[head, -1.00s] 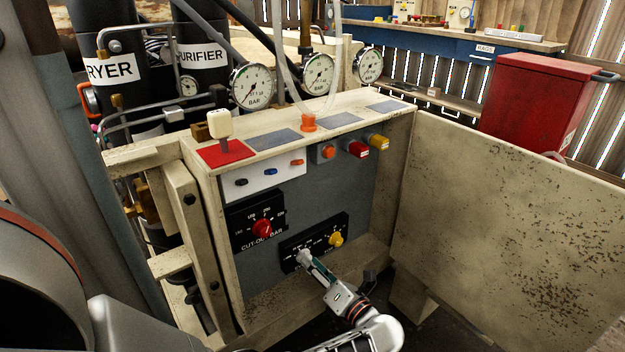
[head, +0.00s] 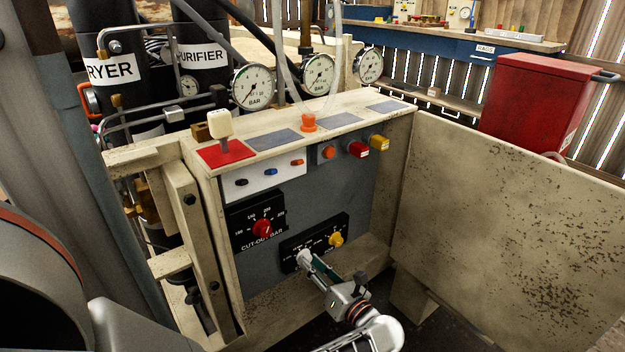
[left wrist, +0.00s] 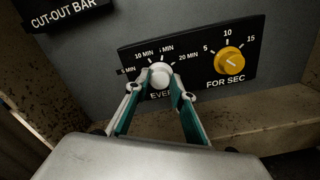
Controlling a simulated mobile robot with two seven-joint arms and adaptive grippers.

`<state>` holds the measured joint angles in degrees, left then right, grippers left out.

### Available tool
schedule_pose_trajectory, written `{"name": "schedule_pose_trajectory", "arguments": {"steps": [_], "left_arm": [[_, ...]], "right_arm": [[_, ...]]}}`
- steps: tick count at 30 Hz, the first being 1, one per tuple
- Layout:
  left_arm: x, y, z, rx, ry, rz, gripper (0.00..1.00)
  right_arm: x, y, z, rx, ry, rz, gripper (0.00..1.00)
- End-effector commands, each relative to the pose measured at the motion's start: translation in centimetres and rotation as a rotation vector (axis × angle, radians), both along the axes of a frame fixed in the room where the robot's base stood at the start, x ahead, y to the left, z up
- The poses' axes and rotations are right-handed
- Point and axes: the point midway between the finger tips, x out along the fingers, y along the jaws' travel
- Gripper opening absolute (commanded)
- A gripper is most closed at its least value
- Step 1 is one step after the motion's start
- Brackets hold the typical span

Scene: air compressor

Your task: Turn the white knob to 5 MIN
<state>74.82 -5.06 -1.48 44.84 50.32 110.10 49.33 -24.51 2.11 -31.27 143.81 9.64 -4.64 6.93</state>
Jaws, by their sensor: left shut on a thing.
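The white knob (left wrist: 160,76) is on a black dial plate (left wrist: 192,50) low on the grey panel. Its marks include 10 MIN and 20 MIN; the one at the far left is partly hidden, and "EVERY" below is partly covered. My left gripper (left wrist: 156,84) is shut on the white knob, one finger on each side. In the head view the left gripper (head: 308,262) reaches the plate from below and hides most of the knob. Where the knob points cannot be told. My right gripper is not in view.
A yellow knob (left wrist: 231,61) marked FOR SEC sits right of the white one. The red CUT-OUT BAR knob (head: 262,228) is above left. A beige side panel (head: 510,235) stands to the right, and a ledge (head: 345,262) runs below the plate.

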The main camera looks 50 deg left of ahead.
Motion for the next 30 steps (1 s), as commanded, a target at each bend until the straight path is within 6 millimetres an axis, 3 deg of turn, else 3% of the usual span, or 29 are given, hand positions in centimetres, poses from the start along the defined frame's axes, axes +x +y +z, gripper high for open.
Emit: {"name": "schedule_pose_trajectory", "arguments": {"steps": [30], "left_arm": [[-0.15,-0.04,-0.02,-0.076,-0.961,0.0,0.02]], "right_arm": [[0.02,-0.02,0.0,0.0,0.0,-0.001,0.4]]}}
